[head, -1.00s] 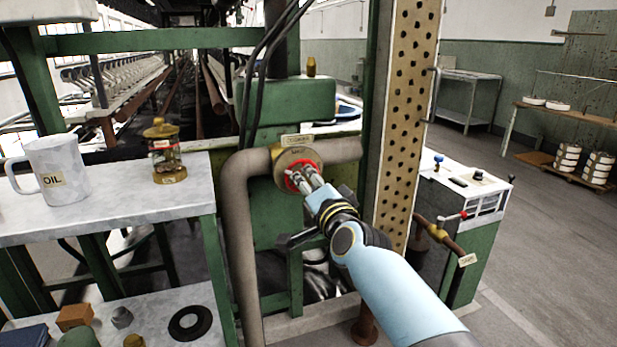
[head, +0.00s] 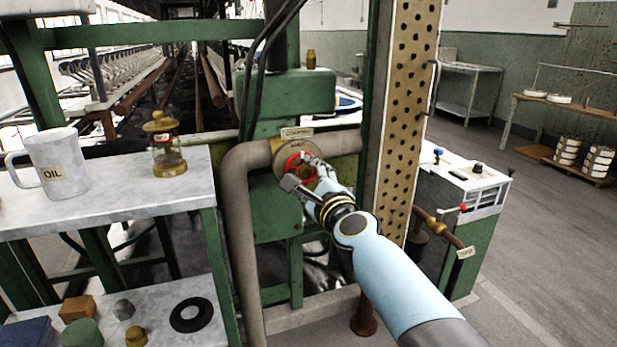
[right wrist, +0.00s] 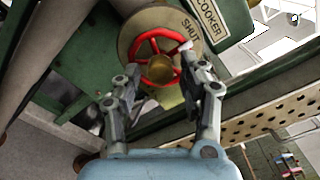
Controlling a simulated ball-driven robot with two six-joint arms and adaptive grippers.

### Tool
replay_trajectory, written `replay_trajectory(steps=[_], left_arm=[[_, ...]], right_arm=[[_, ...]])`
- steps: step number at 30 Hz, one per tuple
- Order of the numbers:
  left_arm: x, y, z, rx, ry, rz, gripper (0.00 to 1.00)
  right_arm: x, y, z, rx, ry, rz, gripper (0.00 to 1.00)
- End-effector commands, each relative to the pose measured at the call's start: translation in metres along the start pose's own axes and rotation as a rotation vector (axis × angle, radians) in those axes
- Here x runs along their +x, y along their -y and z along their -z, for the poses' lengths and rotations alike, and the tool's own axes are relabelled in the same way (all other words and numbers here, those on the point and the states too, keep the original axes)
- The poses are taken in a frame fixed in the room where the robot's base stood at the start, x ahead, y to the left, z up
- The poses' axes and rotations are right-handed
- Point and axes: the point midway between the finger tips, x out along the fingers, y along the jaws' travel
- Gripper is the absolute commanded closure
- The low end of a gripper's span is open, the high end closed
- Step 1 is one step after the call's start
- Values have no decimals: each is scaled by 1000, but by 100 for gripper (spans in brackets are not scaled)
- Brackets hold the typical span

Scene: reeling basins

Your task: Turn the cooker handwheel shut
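The cooker handwheel (head: 292,161) is a small red wheel on a round brass plate (head: 281,175) at the pipe's end. In the right wrist view the red wheel (right wrist: 136,50) has a brass hub, and the plate around it (right wrist: 128,28) reads SHUT. A COOKER label (right wrist: 207,18) sits beside it. My right gripper (head: 308,176) is at the wheel, partly covering it in the head view. In the wrist view its fingers (right wrist: 160,62) are spread apart with the wheel's near part between them; whether they touch the rim is unclear. My left gripper is out of view.
A thick grey-brown pipe (head: 240,230) bends beside the wheel. A perforated post (head: 408,120) stands close on the right. A bench (head: 110,215) at left holds an OIL jug (head: 58,165) and a brass-lidded glass jar (head: 165,150). A control cabinet (head: 470,240) stands at right.

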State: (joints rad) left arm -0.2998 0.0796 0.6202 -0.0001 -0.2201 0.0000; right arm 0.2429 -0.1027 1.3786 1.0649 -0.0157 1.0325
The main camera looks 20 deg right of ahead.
Motion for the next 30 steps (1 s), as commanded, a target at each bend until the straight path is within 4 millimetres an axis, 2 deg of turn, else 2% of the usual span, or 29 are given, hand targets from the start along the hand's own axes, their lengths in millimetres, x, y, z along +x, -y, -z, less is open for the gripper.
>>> replay_trajectory(steps=[8, 18, 21, 30], left_arm=[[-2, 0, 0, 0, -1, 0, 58], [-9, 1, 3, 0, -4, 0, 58], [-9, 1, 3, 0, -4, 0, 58], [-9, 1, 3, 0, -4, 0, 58]], right_arm=[[-5, 0, 0, -1, 0, -1, 58], [-58, 0, 0, -1, 0, -1, 58], [-67, 0, 0, -2, 1, -1, 58], [-70, 0, -1, -2, 1, 0, 58]])
